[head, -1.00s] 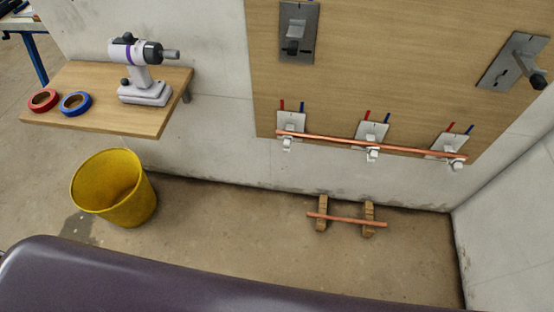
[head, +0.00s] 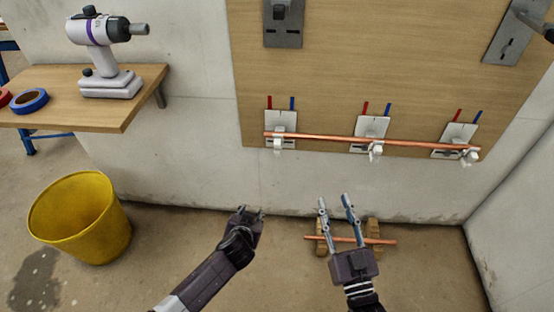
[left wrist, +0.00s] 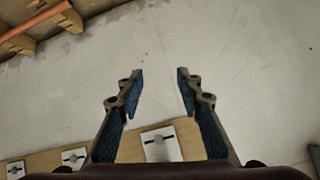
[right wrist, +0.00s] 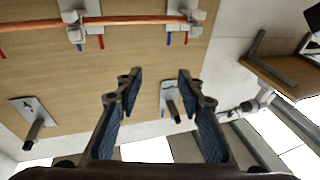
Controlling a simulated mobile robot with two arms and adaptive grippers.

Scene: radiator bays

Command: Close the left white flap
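The left white flap (head: 279,142) is on the left clip, a pale plate on the wooden board, at the left end of a copper pipe (head: 325,138). Whether it is fully open or partly shut is too small to tell. This clip also shows in the left wrist view (left wrist: 160,143) and at the top of the right wrist view (right wrist: 192,17). My left gripper (head: 251,212) is open and empty, below and a little left of the flap, apart from it. My right gripper (head: 337,198) is open and empty, below the middle clip, touching nothing.
The middle clip (head: 371,128) and right clip (head: 455,137) hold the same pipe. A short pipe (head: 385,240) lies on wooden blocks on the floor. A yellow bucket (head: 80,220) and a shelf (head: 130,108) with a drill (head: 105,60) are at left. A side wall is at right.

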